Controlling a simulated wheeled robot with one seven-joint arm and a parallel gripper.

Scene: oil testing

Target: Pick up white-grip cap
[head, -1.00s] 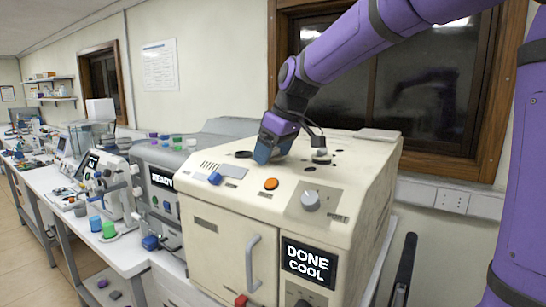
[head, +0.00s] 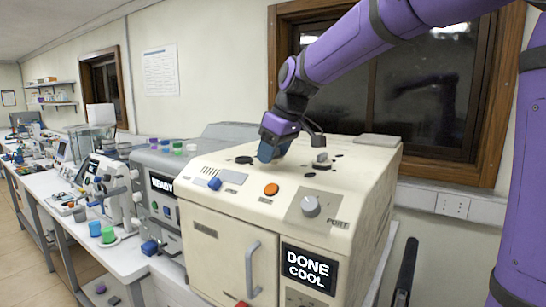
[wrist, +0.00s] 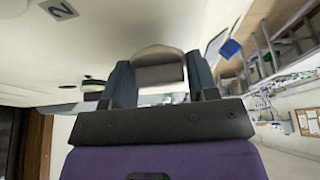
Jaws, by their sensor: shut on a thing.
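My gripper (head: 268,150) is over the top of the cream machine (head: 220,235), its blue-grey fingers pointing down near the back left. In the wrist view, my gripper (wrist: 161,82) is shut on the white-grip cap (wrist: 159,55), a pale block with a grey band between the two fingers. In the head view the fingers hide the cap. I cannot tell whether it touches the machine top.
A small grey fitting (head: 321,160) stands on the machine top to the right, among several dark round spots. An orange button (head: 271,190), a blue knob (head: 214,184) and a grey dial (head: 310,206) are nearer the front. A grey READY machine (head: 163,184) stands at left.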

